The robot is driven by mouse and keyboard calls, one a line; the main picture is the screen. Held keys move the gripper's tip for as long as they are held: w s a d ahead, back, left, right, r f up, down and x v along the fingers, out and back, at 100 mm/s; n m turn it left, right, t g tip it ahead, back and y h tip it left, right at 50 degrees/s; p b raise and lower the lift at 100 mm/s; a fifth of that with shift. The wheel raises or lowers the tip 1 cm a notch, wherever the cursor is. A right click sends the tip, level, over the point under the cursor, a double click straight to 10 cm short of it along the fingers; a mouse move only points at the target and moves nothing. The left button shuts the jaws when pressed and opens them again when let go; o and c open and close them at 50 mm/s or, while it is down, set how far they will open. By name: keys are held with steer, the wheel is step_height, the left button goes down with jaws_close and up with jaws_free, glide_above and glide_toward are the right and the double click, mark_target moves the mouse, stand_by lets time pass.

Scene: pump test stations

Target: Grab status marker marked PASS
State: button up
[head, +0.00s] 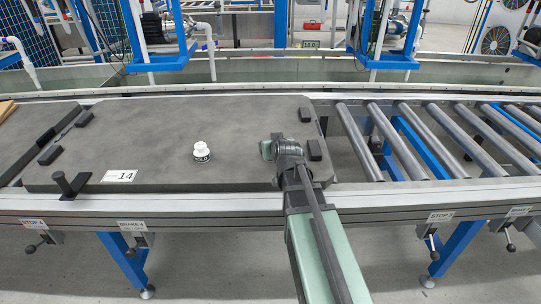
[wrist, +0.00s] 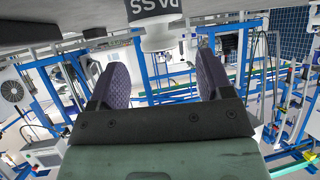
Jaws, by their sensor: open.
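The status marker (head: 202,151) is a small white knob-topped piece with a dark band, standing upright on a grey pallet (head: 140,125). In the wrist view the marker (wrist: 157,30) shows upside down at the top, and its dark band reads PASS. My gripper (head: 268,150) is low over the right part of the pallet, to the right of the marker and apart from it. In the wrist view my gripper (wrist: 163,80) is open and empty, with the marker lined up roughly between the two finger pads, beyond them.
The pallet carries a label 14 (head: 119,176), a black upright peg (head: 68,185) at front left and black corner blocks. Bare rollers (head: 420,140) lie to the right. The pallet surface between my gripper and the marker is clear. A green-walled trough (head: 260,70) runs behind.

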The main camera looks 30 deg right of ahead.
steer(key=b+x, duration=0.1)
steer(key=x, duration=0.2)
steer(key=shift+w+f, duration=0.15)
steer(key=shift+f, duration=0.05)
steer(key=shift+r, duration=0.15)
steer(key=c, duration=1)
steer(key=shift+c, duration=0.2)
steer(key=shift+r, duration=0.1)
